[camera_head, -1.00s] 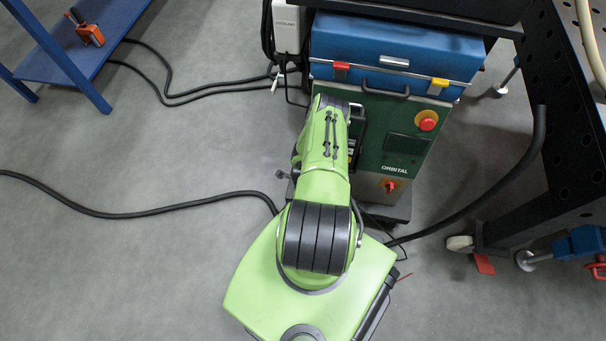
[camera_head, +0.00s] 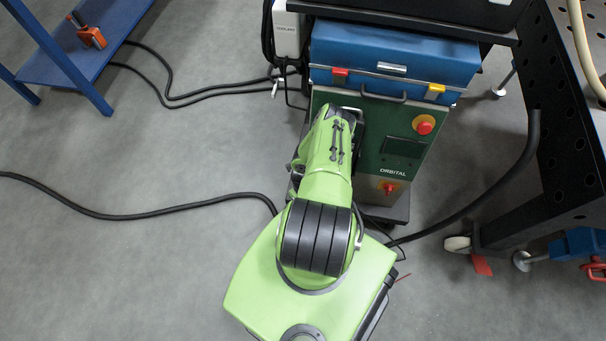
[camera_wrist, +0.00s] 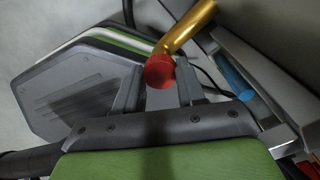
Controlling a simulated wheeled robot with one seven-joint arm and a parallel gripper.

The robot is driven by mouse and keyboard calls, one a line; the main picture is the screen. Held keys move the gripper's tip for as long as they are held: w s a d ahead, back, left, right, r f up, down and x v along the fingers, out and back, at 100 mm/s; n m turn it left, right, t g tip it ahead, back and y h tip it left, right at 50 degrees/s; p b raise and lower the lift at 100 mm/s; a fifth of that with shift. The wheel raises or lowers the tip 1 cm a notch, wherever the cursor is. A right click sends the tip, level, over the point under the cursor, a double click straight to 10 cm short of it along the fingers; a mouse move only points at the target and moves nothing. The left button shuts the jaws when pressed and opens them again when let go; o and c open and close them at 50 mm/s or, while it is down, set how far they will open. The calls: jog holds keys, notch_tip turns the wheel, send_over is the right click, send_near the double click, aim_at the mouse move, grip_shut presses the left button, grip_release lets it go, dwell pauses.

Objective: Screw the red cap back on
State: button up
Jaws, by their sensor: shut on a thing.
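The round red cap (camera_wrist: 159,72) shows in the wrist view, between the two grey fingers of my gripper (camera_wrist: 158,88). My gripper is shut on it. A gold-coloured tube (camera_wrist: 186,30) runs up and to the right from just behind the cap. The cap hides the near end of the tube, so I cannot tell whether the cap touches it or sits on its thread. In the head view my green arm hides the gripper, the cap and the tube.
The green ORBITAL cabinet (camera_head: 405,150) stands in front of my arm, with a blue case (camera_head: 395,50) on top. A black hose (camera_head: 490,200) curves at its right towards a dark perforated table (camera_head: 570,150). Cables cross the floor at left, near a blue shelf (camera_head: 75,55).

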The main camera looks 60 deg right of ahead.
jog(key=m+p, duration=0.2)
jog(key=m, duration=0.2)
jog(key=shift+m, duration=0.4)
jog(key=shift+s+m+p, duration=0.1)
jog(key=shift+m+p, duration=0.2)
jog(key=shift+m, duration=0.5)
jog(key=shift+o, duration=0.2)
